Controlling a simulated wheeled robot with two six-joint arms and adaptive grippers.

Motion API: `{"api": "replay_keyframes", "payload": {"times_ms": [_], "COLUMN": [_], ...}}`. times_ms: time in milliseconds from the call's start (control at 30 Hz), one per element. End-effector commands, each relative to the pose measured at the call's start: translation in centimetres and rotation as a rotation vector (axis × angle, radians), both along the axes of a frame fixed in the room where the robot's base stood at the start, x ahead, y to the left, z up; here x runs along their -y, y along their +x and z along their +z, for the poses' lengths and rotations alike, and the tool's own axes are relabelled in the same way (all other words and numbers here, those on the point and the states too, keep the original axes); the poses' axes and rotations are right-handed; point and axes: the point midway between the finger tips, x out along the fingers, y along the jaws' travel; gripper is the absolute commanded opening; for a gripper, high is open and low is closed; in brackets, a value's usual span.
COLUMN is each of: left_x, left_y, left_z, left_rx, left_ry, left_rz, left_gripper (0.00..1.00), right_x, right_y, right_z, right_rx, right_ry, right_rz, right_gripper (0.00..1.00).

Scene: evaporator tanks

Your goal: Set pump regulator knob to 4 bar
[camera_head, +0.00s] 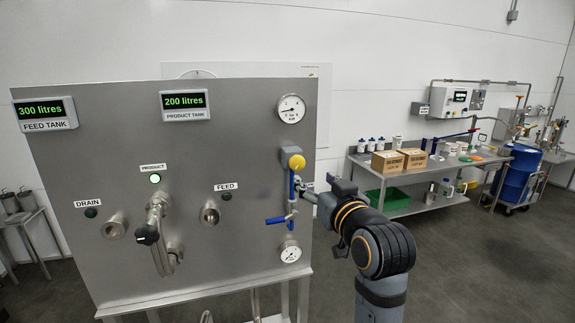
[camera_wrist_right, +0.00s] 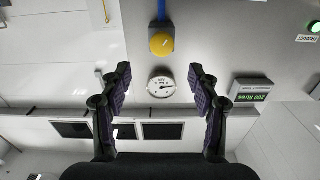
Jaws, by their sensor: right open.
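The yellow regulator knob (camera_head: 297,162) sits on a grey body at the right side of the steel panel, on a blue pipe. It also shows in the right wrist view (camera_wrist_right: 161,44), beyond the fingertips, with a small dark mark on its face. A round bar gauge (camera_head: 291,109) is above it; its needle is too small to read exactly. The gauge also shows between the fingers in the wrist view (camera_wrist_right: 161,87). My right gripper (camera_head: 303,188) is just below and right of the knob, largely edge-on. Its fingers (camera_wrist_right: 160,74) are wide apart and empty. My left gripper is out of view.
A blue valve handle (camera_head: 278,220) and a lower gauge (camera_head: 291,252) are below the knob. A black-knobbed valve lever (camera_head: 147,234) sticks out mid-panel. Tank displays read 300 litres (camera_head: 41,110) and 200 litres (camera_head: 184,101). A side table (camera_head: 440,171) with boxes stands at right.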

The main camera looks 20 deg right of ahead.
Motion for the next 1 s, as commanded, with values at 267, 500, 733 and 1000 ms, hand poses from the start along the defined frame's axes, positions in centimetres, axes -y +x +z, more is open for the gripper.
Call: {"api": "replay_keyframes", "payload": {"times_ms": [267, 500, 733, 1000], "left_x": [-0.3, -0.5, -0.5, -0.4], "left_y": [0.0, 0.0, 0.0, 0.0], "left_z": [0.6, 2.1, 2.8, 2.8], "left_rx": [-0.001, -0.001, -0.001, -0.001], "left_ry": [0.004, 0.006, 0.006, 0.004], "left_rz": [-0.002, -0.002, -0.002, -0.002], "left_gripper": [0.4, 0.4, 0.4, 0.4], "right_x": [0.0, -0.2, -0.3, -0.3], "right_y": [1.3, 6.5, 9.7, 10.2], "right_z": [0.5, 0.6, 0.4, 0.3], "right_rx": [0.005, 0.004, 0.005, 0.007], "right_ry": [-0.002, -0.001, 0.0, 0.0], "right_rz": [0.0, 0.0, 0.0, 0.0], "right_gripper": [0.61, 0.61, 0.61, 0.61]}}
